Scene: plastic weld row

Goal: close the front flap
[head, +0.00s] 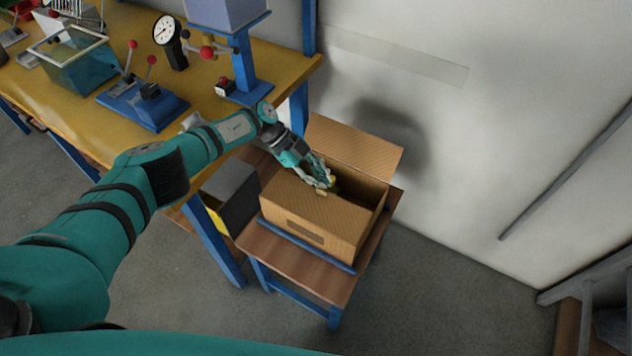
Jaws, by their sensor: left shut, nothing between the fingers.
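An open cardboard box (318,242) stands on a small wooden stand with blue legs. Its front flap (325,208) lies inward over the front part of the opening, nearly level with the rim. The back flap (355,147) stands up, leaning away toward the wall. Behind the front flap the dark inside of the box shows. My left gripper (328,185) is shut and empty, with its fingertips at the inner edge of the front flap; I cannot tell whether they touch it. My right gripper is not in view.
A yellow-topped workbench (110,75) with a blue press (145,102), a dial gauge (168,32) and a clear bin (78,60) is at left. A dark grey bin (232,195) sits beside the stand (275,255). The wall is close behind the box.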

